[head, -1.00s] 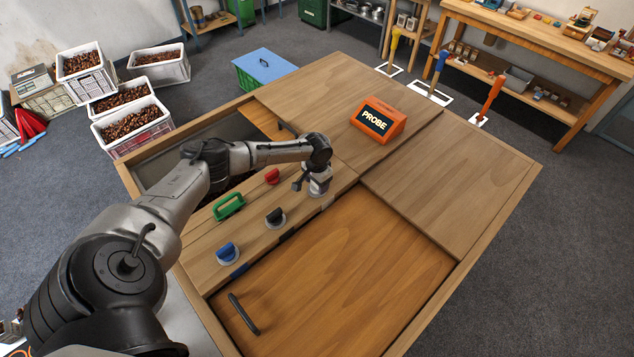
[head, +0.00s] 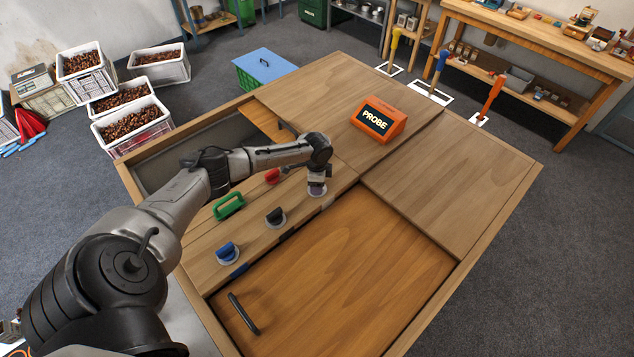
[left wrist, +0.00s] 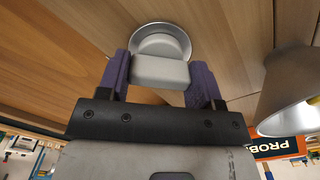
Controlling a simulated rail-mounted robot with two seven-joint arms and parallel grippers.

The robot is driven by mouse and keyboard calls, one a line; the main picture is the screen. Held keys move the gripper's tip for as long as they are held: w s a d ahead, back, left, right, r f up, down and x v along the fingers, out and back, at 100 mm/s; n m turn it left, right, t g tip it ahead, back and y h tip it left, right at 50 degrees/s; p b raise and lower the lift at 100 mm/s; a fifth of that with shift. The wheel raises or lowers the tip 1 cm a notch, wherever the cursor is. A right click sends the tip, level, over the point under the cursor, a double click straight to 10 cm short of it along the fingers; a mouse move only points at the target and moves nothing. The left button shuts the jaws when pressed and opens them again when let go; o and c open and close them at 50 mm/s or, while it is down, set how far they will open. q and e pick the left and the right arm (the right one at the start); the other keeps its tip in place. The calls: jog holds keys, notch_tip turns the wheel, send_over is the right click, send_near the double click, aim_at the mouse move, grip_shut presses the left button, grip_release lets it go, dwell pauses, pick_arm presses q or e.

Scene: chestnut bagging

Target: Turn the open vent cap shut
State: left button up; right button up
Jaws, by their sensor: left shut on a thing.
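My left gripper (head: 317,181) reaches down over a pale vent cap (head: 317,189) at the far right end of the row of caps on the wooden strip. In the left wrist view the purple fingers of the left gripper (left wrist: 160,78) stand on both sides of the pale block-shaped knob of this vent cap (left wrist: 160,71). The gripper is shut on the knob, and the round metal base shows beyond it. In the head view the gripper mostly hides the cap, so its turn angle is unclear. My right gripper is not in view.
A blue cap (head: 227,253), a black cap (head: 275,217) and a red cap (head: 272,176) sit nearby, with a green handle (head: 229,206) beside them. An orange PROBE box (head: 378,121) stands on the bench top. The wooden panel (head: 340,270) in front is bare.

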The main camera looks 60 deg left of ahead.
pick_arm(q)
jog(key=m, duration=0.4)
jog(key=shift+m+b, duration=0.3)
jog(key=shift+r+m+b, duration=0.1)
jog(key=shift+m+b, duration=0.25)
jog(key=shift+m, duration=1.55)
jog(key=o, duration=0.9)
jog(key=shift+r+b, duration=0.8)
jog(key=shift+r, duration=6.1)
